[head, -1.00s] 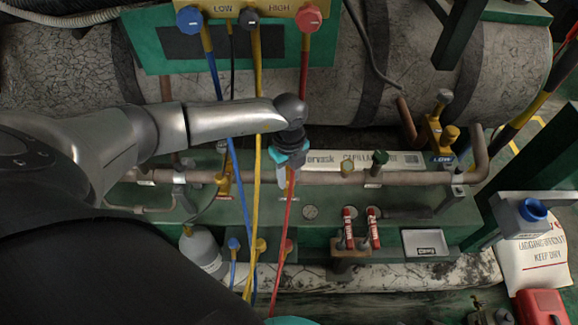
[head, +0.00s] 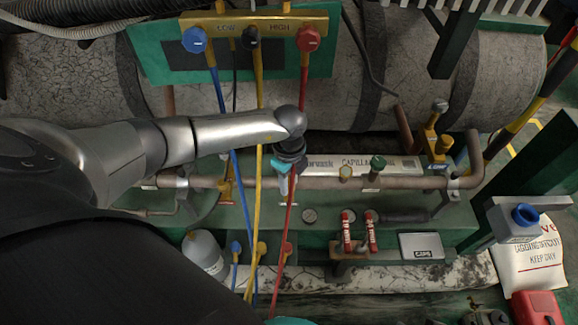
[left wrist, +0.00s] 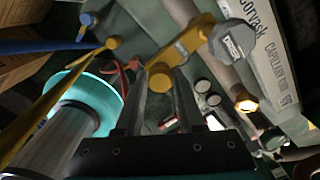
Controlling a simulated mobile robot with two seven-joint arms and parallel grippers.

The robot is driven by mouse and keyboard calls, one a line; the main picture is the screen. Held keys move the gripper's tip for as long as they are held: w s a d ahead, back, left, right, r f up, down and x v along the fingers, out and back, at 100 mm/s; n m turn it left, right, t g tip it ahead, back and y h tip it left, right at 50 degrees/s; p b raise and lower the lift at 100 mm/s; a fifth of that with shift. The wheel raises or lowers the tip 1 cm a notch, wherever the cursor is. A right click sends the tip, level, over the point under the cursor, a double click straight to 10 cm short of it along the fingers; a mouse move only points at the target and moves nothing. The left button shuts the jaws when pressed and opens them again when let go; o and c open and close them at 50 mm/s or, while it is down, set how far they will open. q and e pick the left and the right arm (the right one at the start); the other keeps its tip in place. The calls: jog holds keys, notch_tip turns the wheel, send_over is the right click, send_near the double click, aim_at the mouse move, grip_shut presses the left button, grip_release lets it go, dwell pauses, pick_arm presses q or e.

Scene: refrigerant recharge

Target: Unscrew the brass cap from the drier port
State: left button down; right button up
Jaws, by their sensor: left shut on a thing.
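My left gripper (head: 284,184) reaches down to the copper pipe in the head view, and the arm and wrist hide what is at its tips. In the left wrist view its two fingers (left wrist: 167,92) are closed around a rounded brass cap (left wrist: 160,77). The cap sits at the end of a yellow valve body (left wrist: 190,40) with a grey labelled knob (left wrist: 235,40). I cannot tell whether the cap is still threaded on. Another brass cap (head: 346,173) and a green cap (head: 378,162) stand further right along the pipe. My right gripper does not show.
Blue, yellow and red hoses hang from the manifold (head: 270,25) and pass close to my left gripper. A grey bottle (head: 205,255) stands at lower left. A yellow valve (head: 436,135) stands at the right.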

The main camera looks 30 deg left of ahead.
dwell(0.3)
pick_arm(q)
jog(key=shift+n+p, duration=0.85)
jog(key=shift+n, duration=0.25)
jog(key=shift+r+p, duration=2.5)
jog(key=shift+p, duration=0.05)
